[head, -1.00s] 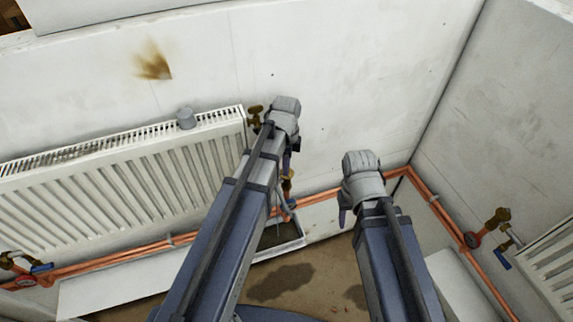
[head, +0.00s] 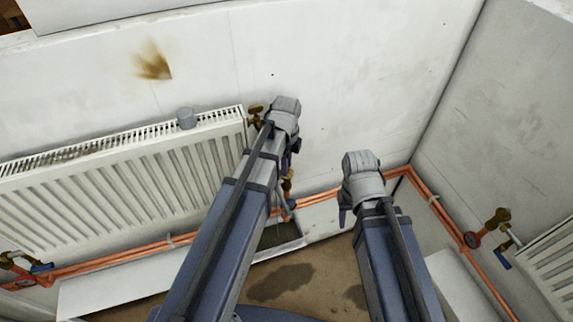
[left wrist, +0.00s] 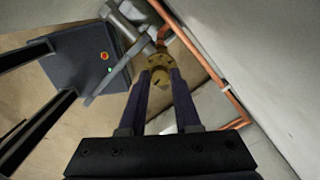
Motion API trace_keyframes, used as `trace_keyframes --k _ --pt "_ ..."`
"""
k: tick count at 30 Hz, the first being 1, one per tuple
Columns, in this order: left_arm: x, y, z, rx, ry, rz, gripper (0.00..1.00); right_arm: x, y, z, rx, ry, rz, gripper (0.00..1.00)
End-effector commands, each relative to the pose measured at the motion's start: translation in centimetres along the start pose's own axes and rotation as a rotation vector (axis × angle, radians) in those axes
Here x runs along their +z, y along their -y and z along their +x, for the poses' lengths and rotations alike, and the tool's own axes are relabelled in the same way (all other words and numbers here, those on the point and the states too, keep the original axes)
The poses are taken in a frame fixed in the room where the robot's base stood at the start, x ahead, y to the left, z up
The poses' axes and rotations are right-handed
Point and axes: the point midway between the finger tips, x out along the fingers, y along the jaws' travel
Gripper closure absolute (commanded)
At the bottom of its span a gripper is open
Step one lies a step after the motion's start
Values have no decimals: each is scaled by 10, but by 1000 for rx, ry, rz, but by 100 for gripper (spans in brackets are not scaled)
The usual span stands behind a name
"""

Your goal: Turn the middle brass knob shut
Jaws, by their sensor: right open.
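The brass knob (left wrist: 160,66) sits between the two fingertips of my left gripper (left wrist: 161,74) in the left wrist view. Another brass fitting (head: 255,112) is at the radiator's top right corner. My right gripper (head: 345,212) is open and empty, apart from the wall, its fingers partly hidden.
The white radiator (head: 120,190) fills the left of the wall. Copper pipes (head: 320,196) run low along both walls. Other valves with coloured handles stand at far left (head: 22,268) and right (head: 492,228).

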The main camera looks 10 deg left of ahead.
Motion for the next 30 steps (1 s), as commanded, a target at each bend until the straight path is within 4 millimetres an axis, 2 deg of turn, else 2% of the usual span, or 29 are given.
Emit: trace_keyframes --k 1,6,7,15,20,30 --pt "0 0 0 0 0 0 62 0 0 0 0 0 0 50" --pt "0 0 0 0 0 0 43 0 0 0 0 0 0 50" --pt "0 0 0 0 0 0 42 0 0 0 0 0 0 50" --pt "0 0 -1 0 0 -1 42 0 0 -1 0 0 0 50" --pt "0 0 -8 0 0 -1 42 0 -1 -8 0 0 0 50" --pt "0 0 -48 0 0 -1 42 3 -5 -48 0 0 0 50"
